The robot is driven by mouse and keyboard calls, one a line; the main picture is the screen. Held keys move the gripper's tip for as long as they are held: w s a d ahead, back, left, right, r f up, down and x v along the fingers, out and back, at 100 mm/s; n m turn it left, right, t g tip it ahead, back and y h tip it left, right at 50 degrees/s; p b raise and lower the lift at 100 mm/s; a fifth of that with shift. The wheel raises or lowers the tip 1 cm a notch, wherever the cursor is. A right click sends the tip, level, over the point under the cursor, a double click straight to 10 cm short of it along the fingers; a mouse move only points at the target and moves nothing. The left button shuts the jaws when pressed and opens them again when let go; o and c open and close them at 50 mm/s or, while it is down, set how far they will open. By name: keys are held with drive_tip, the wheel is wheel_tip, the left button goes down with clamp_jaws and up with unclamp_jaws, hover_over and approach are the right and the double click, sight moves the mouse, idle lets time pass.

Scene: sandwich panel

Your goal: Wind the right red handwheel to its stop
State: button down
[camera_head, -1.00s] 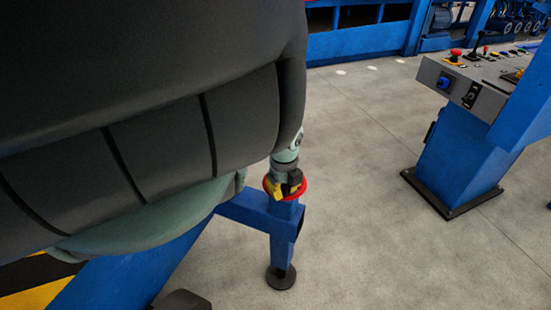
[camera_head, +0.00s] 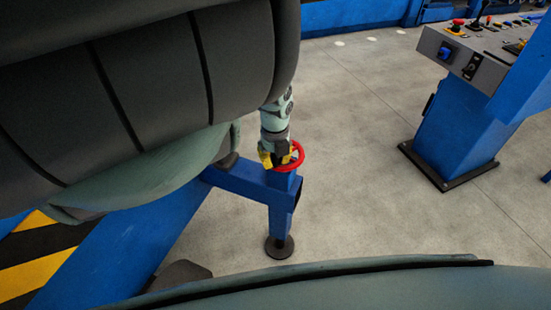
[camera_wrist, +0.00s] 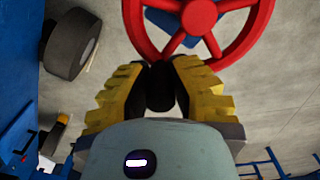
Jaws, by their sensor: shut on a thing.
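The red handwheel (camera_head: 301,157) sits on top of the blue post (camera_head: 284,200) at the end of a blue beam. In the wrist view the red handwheel (camera_wrist: 198,18) fills the top, with its hub and spokes in sight. My gripper (camera_head: 272,158) is at the wheel's left side in the head view. In the wrist view my gripper (camera_wrist: 160,72) has its yellow-padded fingers at the near part of the rim.
A blue control console (camera_head: 462,130) with buttons and levers stands at the right. Yellow and black stripes (camera_head: 35,255) mark the left. A dark wheel (camera_wrist: 72,43) shows at the wrist view's upper left. Grey floor is clear between the post and the console.

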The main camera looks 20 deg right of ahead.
drive_tip(key=c, duration=0.8)
unclamp_jaws()
wheel_tip(320, 180, up, 5)
drive_tip(key=shift+w+a, duration=0.1)
drive_tip(key=shift+w, duration=0.05)
drive_tip(key=shift+s+r, duration=0.35)
drive_tip(key=shift+r, duration=0.2)
drive_tip(key=shift+w+r, duration=0.2)
drive_tip(key=shift+r, duration=0.5)
